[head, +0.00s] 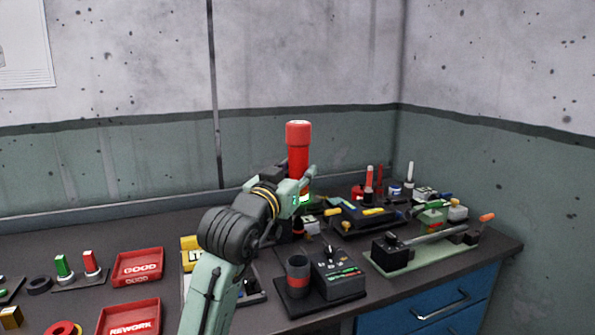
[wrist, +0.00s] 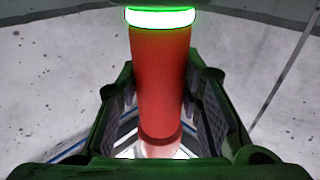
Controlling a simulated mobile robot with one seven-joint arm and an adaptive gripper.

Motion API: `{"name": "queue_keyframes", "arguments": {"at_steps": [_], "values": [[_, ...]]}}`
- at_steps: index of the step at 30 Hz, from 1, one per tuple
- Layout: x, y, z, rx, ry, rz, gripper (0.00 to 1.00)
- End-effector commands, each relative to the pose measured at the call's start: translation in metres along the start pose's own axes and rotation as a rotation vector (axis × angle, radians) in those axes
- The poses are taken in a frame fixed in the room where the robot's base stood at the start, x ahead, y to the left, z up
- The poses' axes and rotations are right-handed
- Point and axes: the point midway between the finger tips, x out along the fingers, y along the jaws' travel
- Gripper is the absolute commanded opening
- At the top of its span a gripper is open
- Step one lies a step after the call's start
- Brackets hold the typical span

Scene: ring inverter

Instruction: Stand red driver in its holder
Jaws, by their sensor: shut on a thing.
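The red driver (head: 298,150) stands upright in my gripper (head: 302,188), above the bench, with its wide red end up. In the wrist view the red driver (wrist: 158,85) runs between the two dark green fingers (wrist: 165,125). A glowing white-green band crosses it near the top of that view. My gripper is shut on it; its lower part is largely hidden by my arm in the head view. A dark open-topped cup (head: 298,273) on a black base, which looks like the holder, stands on the bench below and in front of my gripper.
A black box with a knob (head: 338,273) stands right beside the cup. A clamp-like tool on a green plate (head: 425,250) is farther right. Several tools crowd the back right. Red GOOD (head: 138,267) and REWORK (head: 128,318) trays lie at left.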

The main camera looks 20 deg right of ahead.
Motion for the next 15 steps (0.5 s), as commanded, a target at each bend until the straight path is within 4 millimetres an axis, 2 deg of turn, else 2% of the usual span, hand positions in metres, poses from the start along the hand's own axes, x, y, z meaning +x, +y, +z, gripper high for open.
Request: {"name": "queue_keyframes", "arguments": {"at_steps": [3,15], "values": [[-0.002,0.000,0.016,0.001,0.005,0.000,0.00],[-0.006,0.000,0.058,0.001,0.006,-0.001,0.00]]}}
